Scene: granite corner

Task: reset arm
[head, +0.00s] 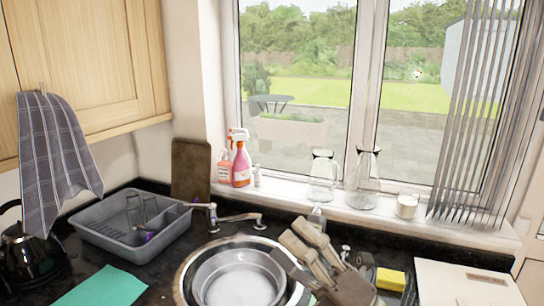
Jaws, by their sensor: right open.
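My left gripper is not in view.
A metal bowl (240,280) sits in the sink below the tap (238,217). A grey dish rack (125,238), black kettle (30,255) and green cloth (100,287) are at left. A yellow sponge (391,279) and white board (465,285) are at right. Glass jars (362,188) line the sill.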

